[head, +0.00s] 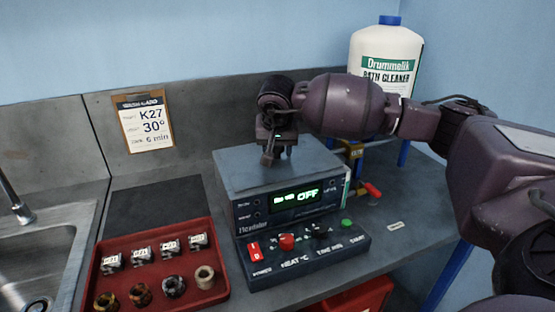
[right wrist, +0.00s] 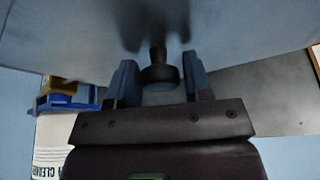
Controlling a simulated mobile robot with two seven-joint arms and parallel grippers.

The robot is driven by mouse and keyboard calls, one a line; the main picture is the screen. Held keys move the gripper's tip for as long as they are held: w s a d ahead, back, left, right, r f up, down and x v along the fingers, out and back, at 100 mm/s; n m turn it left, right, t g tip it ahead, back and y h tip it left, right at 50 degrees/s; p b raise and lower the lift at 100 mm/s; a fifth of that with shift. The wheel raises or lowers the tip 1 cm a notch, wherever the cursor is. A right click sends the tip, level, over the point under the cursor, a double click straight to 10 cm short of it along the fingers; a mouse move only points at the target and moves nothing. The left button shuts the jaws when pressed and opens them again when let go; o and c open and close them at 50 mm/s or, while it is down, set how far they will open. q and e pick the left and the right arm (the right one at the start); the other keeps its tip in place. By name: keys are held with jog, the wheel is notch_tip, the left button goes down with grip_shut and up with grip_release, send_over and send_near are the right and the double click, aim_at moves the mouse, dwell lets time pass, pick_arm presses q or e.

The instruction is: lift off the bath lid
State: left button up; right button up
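The bath lid (head: 248,170) is a flat grey plate on top of the bath (head: 290,203). It looks level, and I see no gap under it. Its dark round knob (right wrist: 160,77) shows in the right wrist view between the two fingers of my right gripper (right wrist: 160,82). The fingers stand very close to the knob on both sides; I cannot tell whether they press on it. In the head view the right gripper (head: 276,153) points down at the lid and hides the knob. My left gripper is not in view.
The bath's display reads OFF, above a control panel (head: 305,250) with a red switch and knobs. A red tray (head: 155,298) with several small parts is left of the bath. A sink is far left. A white cleaner bottle (head: 385,55) stands behind my right arm.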

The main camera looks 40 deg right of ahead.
grip_shut()
jog(key=shift+r, duration=0.2)
notch_tip(320, 180, up, 23)
jog(key=p, duration=0.3)
jog(key=shift+r, duration=0.15)
dwell(0.8)
dwell(0.3)
